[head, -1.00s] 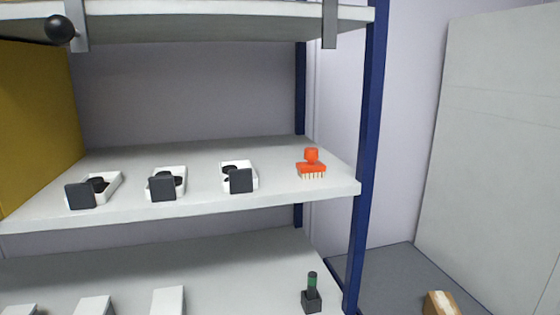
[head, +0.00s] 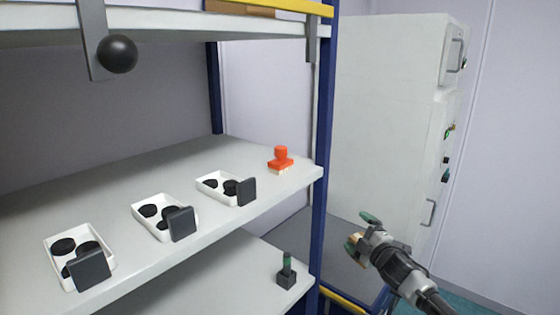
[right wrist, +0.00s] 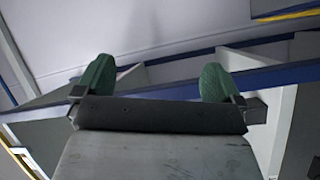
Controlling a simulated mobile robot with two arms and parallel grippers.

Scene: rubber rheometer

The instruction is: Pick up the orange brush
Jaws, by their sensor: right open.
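The orange brush (head: 281,158) stands on the middle shelf near its right end, bristles down and its knob up. My right gripper (head: 362,230) is to the right of the shelf's blue post, lower in the picture than the brush and well apart from it. In the right wrist view its two green fingers (right wrist: 158,80) are spread wide with nothing between them. The brush cannot be made out in the right wrist view. My left gripper is not in view.
Several white trays (head: 68,232) with black discs and dark upright plates line the middle shelf (head: 120,180). A blue post (head: 322,130) stands right of the brush. A green-topped dark item (head: 287,275) is on the lower shelf. A grey cabinet (head: 385,110) stands behind.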

